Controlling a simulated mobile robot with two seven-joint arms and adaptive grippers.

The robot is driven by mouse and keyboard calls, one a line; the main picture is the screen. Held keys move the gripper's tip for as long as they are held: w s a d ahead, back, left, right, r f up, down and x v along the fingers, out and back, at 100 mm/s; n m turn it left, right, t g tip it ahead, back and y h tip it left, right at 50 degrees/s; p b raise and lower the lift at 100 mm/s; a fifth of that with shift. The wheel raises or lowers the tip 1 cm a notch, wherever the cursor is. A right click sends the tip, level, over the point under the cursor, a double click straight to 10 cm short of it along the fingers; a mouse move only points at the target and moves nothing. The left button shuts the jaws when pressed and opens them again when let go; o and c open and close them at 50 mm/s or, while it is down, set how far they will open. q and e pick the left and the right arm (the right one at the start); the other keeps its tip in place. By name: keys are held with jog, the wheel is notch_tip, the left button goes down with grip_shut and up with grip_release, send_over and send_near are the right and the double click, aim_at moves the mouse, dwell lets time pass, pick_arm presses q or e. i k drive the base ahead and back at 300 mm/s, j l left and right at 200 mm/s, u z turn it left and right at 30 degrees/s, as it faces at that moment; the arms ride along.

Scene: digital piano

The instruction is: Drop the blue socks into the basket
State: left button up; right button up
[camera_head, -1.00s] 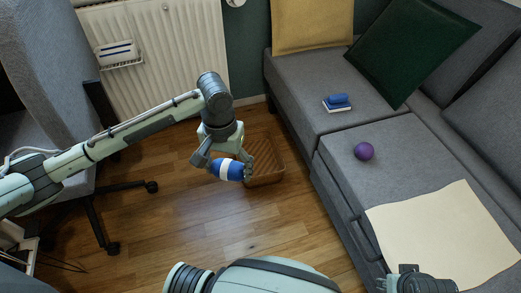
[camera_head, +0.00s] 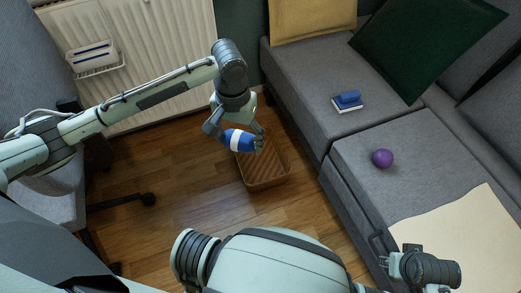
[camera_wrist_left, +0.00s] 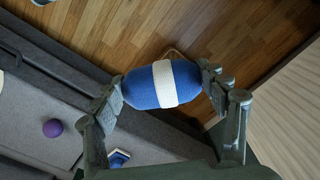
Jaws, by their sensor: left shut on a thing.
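The blue socks (camera_head: 238,140) are a rolled bundle with a white band around the middle. My left gripper (camera_head: 240,141) is shut on them and holds them above the floor. In the left wrist view the bundle (camera_wrist_left: 143,86) lies crosswise between the fingers (camera_wrist_left: 165,95). The brown basket (camera_head: 270,185) stands on the wooden floor beside the sofa. In the head view the socks overlap its far left corner; their height above it is hard to tell. My right gripper (camera_head: 397,262) shows in part near the sofa at the lower right, and its opening is unclear.
The grey sofa (camera_head: 312,105) borders the basket on the right. On it are a purple ball (camera_head: 382,159), a blue-and-white item (camera_head: 348,101), cushions and a cream cloth (camera_head: 465,235). A white radiator (camera_head: 150,60) is behind; a grey chair stands left. Floor before the basket is clear.

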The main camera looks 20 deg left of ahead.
aim_at(256, 162)
jog(key=i+j+z, duration=0.15)
jog(key=j, duration=0.2)
jog(key=i+j+z, duration=0.1)
jog(key=i+j, duration=0.15)
jog(key=i+j+z, duration=0.15)
jog(key=j, duration=0.35)
